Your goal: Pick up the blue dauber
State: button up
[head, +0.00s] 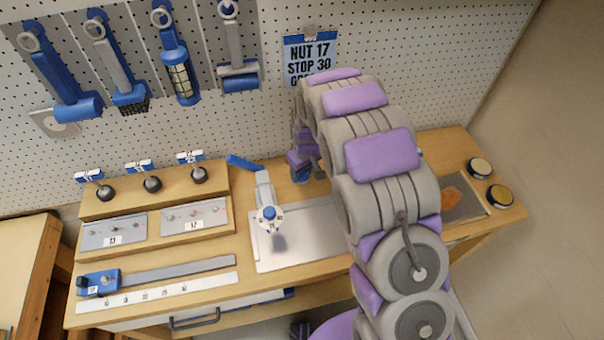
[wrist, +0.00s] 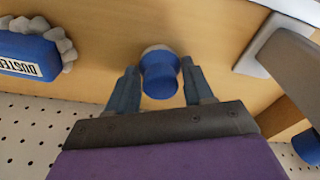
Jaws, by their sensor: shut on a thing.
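The blue dauber (wrist: 160,75) is a short blue cylinder with a pale, whitish end. In the wrist view it sits between the two fingers of my gripper (wrist: 160,88), which is shut on it. The pale end is toward the wooden bench top (wrist: 120,30); I cannot tell whether it touches the wood. In the head view my gripper (head: 301,170) is low at the back of the bench, beside the pegboard. My arm hides much of that area, and I cannot make out the dauber there.
A blue duster (wrist: 30,52) with grey tufts lies left of my gripper in the wrist view. The pegboard (head: 420,60) rises behind. Two round tins (head: 480,168) stand at right.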

jog(key=shift+d+r, duration=0.1)
jog(key=shift+d, duration=0.2)
notch_tip(320, 180, up, 9)
jog(key=shift+a+r+p, duration=0.15)
jog(key=shift+p, duration=0.95)
jog(key=shift+r, duration=0.2)
jog(key=shift+d, duration=0.2)
